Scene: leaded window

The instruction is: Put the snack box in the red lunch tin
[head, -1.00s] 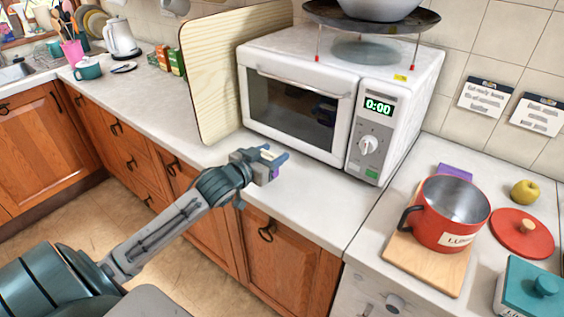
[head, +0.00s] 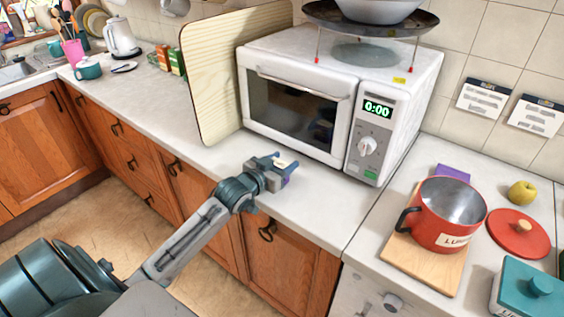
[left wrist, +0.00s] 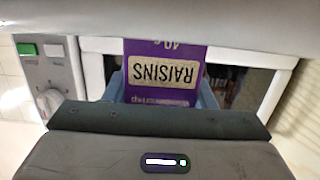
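The snack box is a purple raisins box (left wrist: 165,72), its label upside down in the left wrist view. It sits between the blue fingers of my left gripper (left wrist: 162,92), which is shut on it. In the head view, my left gripper (head: 279,165) is in front of the microwave, near the counter's front edge, and mostly hides the box. The red lunch tin (head: 440,226) is an open, pot-like tin with a dark handle and a white label, well to the right of the gripper. Its red lid (head: 518,233) lies beside it. My right gripper is not in view.
The tin stands on a wooden board (head: 422,268), with a purple item (head: 453,172) behind it. The white microwave (head: 375,170) carries a rack with a pan. A teal tin (head: 530,291) and a yellow apple (head: 522,191) are at right. A wooden board leans left of the microwave.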

